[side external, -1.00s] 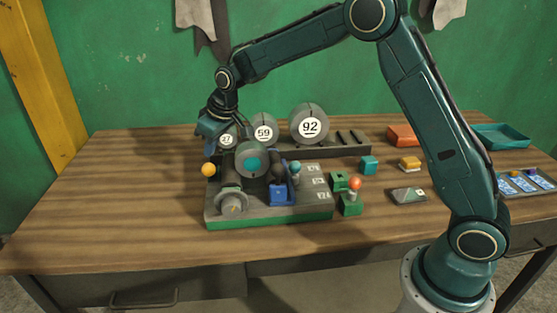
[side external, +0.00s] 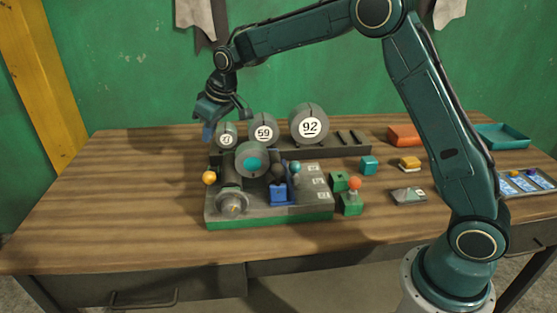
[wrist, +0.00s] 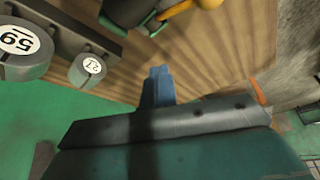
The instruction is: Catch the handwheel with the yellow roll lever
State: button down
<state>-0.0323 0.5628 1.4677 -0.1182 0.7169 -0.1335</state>
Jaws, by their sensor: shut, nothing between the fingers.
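The yellow ball knob of the roll lever (side external: 209,177) is at the left side of a grey machine on a green base (side external: 270,219). Part of the yellow lever (wrist: 178,9) also shows at the top of the wrist view. A round grey wheel with a small pointer (side external: 232,205), apparently the handwheel, is at the machine's front left. I cannot tell whether the lever touches it. My gripper (side external: 207,132) is above and behind the knob, clear of it. Its blue fingers (wrist: 158,84) are shut and empty in the wrist view.
Grey rolls marked 27 (side external: 226,136), 59 (side external: 263,130) and 92 (side external: 309,126) stand on a rack behind the machine, the 27 roll close to my gripper. A red-knobbed green block (side external: 351,204) and a teal cube (side external: 368,165) are to the right. The table's left is clear.

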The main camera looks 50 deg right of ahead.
jog(key=r, duration=0.3)
jog(key=shift+w+d+r, duration=0.2)
jog(key=shift+w+d, duration=0.15)
jog(key=s+d+r+m, duration=0.1)
jog(key=s+r, duration=0.4)
jog(key=s, duration=0.5)
jog(key=s+d+r, duration=0.1)
jog(key=s+r, duration=0.4)
jog(key=s, duration=0.5)
jog(key=s+d+f+m, duration=0.1)
jog(key=s+f, duration=0.1)
jog(key=s, duration=0.9)
jog(key=s+f+m+t+h, duration=0.1)
jog(key=s+f, duration=0.1)
jog(key=s, duration=0.8)
jog(key=shift+s+d+f, duration=0.35)
